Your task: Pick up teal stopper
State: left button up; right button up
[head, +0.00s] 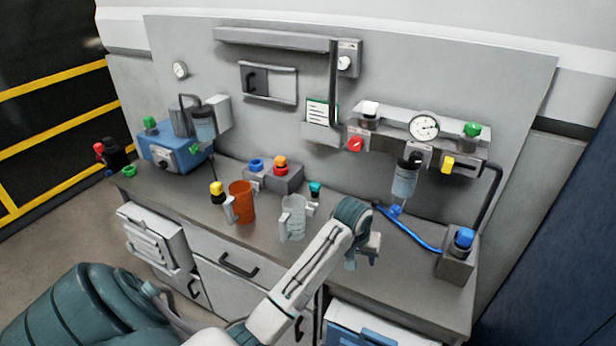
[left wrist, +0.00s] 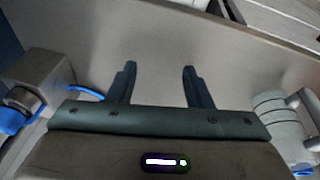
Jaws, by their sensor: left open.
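The teal stopper (head: 315,187) is a small teal cap on the counter, just behind and to the right of the clear jug (head: 293,218). Its lower part is hard to make out. My left gripper (head: 361,262) is over the counter, to the right of the jug and nearer the front, apart from the stopper. In the left wrist view its two fingers (left wrist: 159,72) are spread with nothing between them. My right gripper is not in view.
An orange jug (head: 241,203) and a yellow-capped item (head: 216,190) stand left of the clear jug. A grey block (head: 275,178) with red and blue caps is behind. A blue hose (head: 410,231) runs to a blue-knobbed box (head: 456,267). The right front counter is clear.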

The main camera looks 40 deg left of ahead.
aim_at(314, 187)
jog(key=i+j, duration=0.15)
jog(key=j, duration=0.2)
jog(key=i+j, duration=0.15)
jog(key=j, duration=0.25)
jog(key=i+j, duration=0.1)
jog(key=j, duration=0.25)
jog(key=i+j, duration=0.15)
jog(key=j, duration=0.2)
jog(key=i+j, duration=0.15)
jog(key=j, duration=0.2)
